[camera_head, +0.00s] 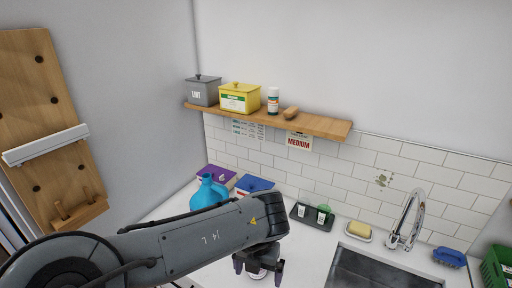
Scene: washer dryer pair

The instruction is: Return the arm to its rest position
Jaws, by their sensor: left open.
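My left arm comes in from the lower left and reaches across the front of the counter. Its gripper (259,268) points down over the white counter, left of the sink. The jaws are apart. A small pale round thing shows between or just behind the fingers, and I cannot tell whether it touches them. My right gripper is not in view.
A blue jug (208,193) stands close behind my left arm, with purple (217,174) and blue (254,184) boxes behind it. A dark tray (312,216), yellow sponge (359,229), faucet (408,220) and sink (380,272) lie to the right. A wooden shelf (325,127) hangs above.

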